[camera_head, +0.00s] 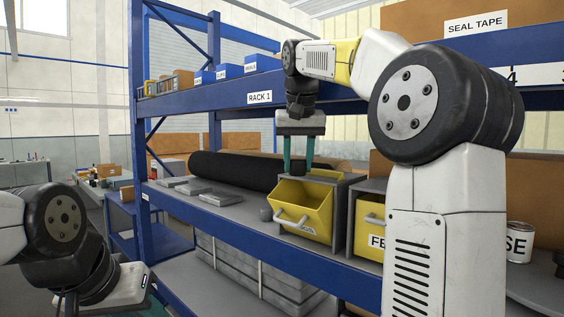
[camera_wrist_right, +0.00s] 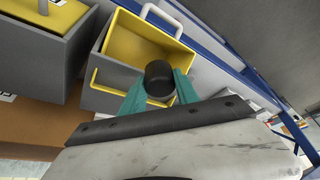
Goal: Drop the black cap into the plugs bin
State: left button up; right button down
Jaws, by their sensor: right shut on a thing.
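My right gripper (camera_head: 297,168) hangs over the yellow plugs bin (camera_head: 312,203), its teal fingers pointing down. The bin is tipped forward out of its grey housing, with its open top facing up, a pale handle and a hard-to-read label on its front. In the right wrist view, the black cap (camera_wrist_right: 159,77) is held between the teal fingers (camera_wrist_right: 160,88), above the open yellow bin (camera_wrist_right: 135,45). The fingers are shut on the cap. My left arm shows at the lower left; its gripper is mostly cut off by the bottom edge.
A second yellow bin (camera_head: 370,222) in a grey housing stands to the right. A black roll (camera_head: 235,170) and flat grey pieces (camera_head: 190,186) lie on the shelf to the left. The blue upper rack beam (camera_head: 225,97) runs behind my right arm.

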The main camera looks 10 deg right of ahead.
jog(key=shift+w+d, duration=0.15)
jog(key=shift+d, duration=0.05)
jog(key=c, duration=0.8)
grip_release()
jog(key=shift+c, duration=0.2)
jog(key=s+a+r, duration=0.1)
jog(key=s, duration=1.1)
jog(key=shift+s+a, duration=0.2)
jog(key=shift+a, duration=0.1)
